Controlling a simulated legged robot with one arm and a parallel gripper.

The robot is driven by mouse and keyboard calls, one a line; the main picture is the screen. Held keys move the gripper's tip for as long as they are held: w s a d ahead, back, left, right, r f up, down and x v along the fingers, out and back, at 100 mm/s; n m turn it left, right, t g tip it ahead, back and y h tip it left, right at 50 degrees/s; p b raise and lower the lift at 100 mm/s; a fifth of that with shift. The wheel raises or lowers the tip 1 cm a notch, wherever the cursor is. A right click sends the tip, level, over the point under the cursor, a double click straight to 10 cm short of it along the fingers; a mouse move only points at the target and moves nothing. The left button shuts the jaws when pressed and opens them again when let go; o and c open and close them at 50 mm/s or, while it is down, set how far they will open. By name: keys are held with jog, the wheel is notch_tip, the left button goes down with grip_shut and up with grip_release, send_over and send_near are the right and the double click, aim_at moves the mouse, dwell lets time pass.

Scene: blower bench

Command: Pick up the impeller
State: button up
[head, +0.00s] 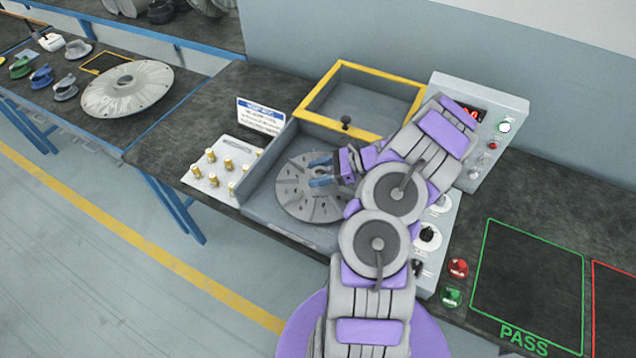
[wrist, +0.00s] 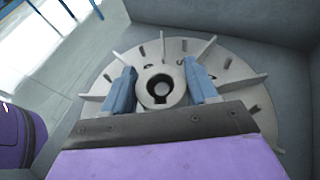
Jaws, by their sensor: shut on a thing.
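The impeller (head: 298,202) is a round grey disc with radial vanes. It sits inside the grey open-topped housing (head: 262,200) on the bench. In the wrist view the impeller (wrist: 163,49) shows upright vanes and a raised central hub (wrist: 160,72) with a dark bore. My gripper (head: 319,172) reaches over the disc from the right. In the wrist view my gripper (wrist: 156,80) has one blue finger on each side of the hub, shut on it. My gripper body hides the near part of the disc. I cannot tell whether the disc is clear of the housing floor.
A yellow-rimmed lid with a black knob (head: 346,123) stands open behind the housing. A control box (head: 495,115) is at the right. A white plate with brass parts (head: 222,166) is at the left. The green PASS area (head: 530,280) is empty.

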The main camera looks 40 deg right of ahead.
jog(key=shift+d, duration=0.35)
jog(key=shift+c, duration=1.4)
jog(key=shift+a, duration=0.15)
grip_shut()
jog(key=shift+r, duration=0.1)
